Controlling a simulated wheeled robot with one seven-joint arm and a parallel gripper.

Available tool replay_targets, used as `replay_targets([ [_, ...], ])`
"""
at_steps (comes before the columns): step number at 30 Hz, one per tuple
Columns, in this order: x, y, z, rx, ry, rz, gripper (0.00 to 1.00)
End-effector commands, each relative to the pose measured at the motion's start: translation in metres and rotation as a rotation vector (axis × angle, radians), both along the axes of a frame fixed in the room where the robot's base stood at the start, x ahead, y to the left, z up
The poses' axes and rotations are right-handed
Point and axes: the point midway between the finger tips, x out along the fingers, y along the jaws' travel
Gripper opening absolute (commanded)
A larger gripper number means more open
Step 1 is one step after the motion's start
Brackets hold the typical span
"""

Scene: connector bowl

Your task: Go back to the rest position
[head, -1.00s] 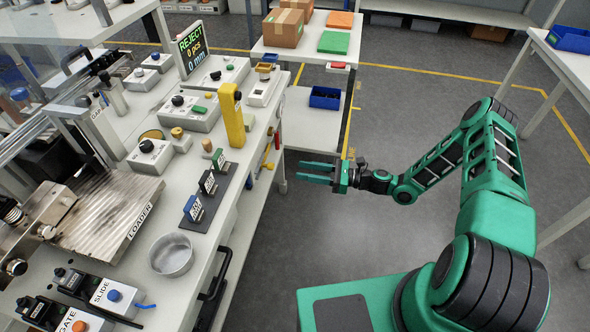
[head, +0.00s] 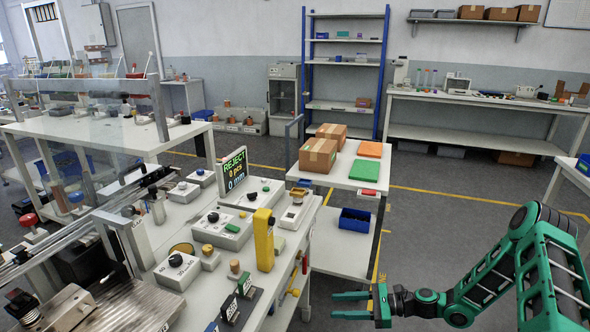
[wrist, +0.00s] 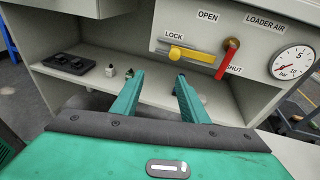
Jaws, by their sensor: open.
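My gripper (head: 352,304) is green with two straight fingers. In the head view it is at the bottom, to the right of the cluttered workbench (head: 208,262), with its fingers pointing left toward the bench side. The fingers are apart with nothing between them. In the wrist view the open fingers (wrist: 158,98) point at the bench's side panel and lower shelf (wrist: 190,95). My arm is bent and stretches out from the right side of the head view.
The bench side carries a yellow lock handle (wrist: 190,55), a red lever (wrist: 228,58) and a pressure gauge (wrist: 292,64). A trolley (head: 338,180) with cardboard boxes (head: 318,154) and a blue bin (head: 354,219) stands beyond the gripper. Grey floor (head: 430,235) lies clear behind the arm.

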Motion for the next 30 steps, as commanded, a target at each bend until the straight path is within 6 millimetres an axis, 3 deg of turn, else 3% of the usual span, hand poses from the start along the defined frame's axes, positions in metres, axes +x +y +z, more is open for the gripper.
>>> replay_targets([
  [14,-0.044,-0.072,0.048,-0.485,-0.252,0.360,0.40],
  [23,-0.076,-0.128,0.099,-0.740,-0.361,0.556,0.40],
  [30,-0.107,-0.169,0.151,-0.917,-0.419,0.689,0.40],
])
